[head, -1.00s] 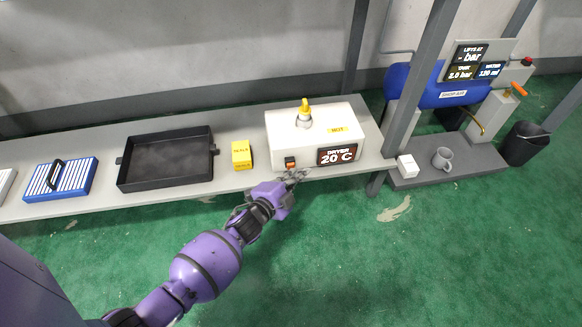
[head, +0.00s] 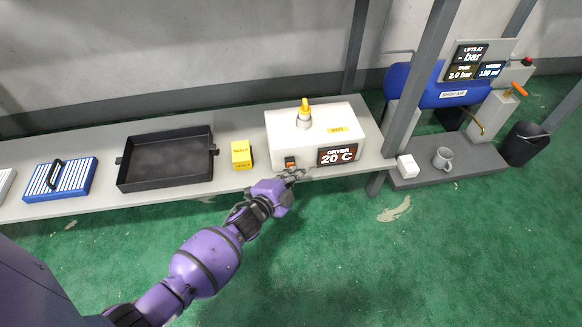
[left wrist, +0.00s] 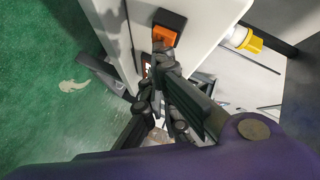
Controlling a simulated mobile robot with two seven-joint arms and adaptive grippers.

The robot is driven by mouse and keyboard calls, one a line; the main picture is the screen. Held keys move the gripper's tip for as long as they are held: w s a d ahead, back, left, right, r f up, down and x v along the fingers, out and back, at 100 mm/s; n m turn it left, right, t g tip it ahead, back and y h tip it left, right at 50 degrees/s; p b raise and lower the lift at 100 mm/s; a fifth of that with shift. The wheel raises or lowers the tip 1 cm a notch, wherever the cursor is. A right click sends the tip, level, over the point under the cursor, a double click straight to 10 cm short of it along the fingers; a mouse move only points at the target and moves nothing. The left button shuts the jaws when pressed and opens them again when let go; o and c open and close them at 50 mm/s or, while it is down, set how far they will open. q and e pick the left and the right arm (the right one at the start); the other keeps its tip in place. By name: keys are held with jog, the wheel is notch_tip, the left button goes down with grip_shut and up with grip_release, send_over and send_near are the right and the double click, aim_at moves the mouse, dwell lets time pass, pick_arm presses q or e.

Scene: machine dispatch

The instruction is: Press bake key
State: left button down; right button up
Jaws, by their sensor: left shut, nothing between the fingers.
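The dryer (head: 345,113) is a white box on the grey bench, with a dark display reading 20 C. An orange key (head: 290,163) in a black surround sits on its front face, left of the display. In the left wrist view the orange key (left wrist: 164,36) is just beyond the fingertips. My left gripper (head: 295,175) is shut and empty, its tips right at or just below the key; I cannot tell whether they touch it. No label on the key is readable. My right gripper is not in view.
A yellow box (head: 241,155), a black tray (head: 166,183) and a blue-and-white striped block (head: 60,180) stand left on the bench (head: 110,208). A yellow-topped knob (head: 304,113) rises from the dryer. A post (head: 412,90) and a blue tank (head: 440,93) stand right.

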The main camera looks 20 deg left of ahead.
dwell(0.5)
pick_arm(q)
jog(key=shift+s+d, duration=0.45)
jog(key=shift+s, duration=0.25)
jog(key=shift+s+d+p, duration=0.45)
jog(key=shift+s+d, duration=0.3)
jog(key=shift+s, duration=0.3)
jog(key=shift+s+d+p, duration=0.4)
jog(key=shift+s+d, duration=0.3)
jog(key=shift+s, duration=0.3)
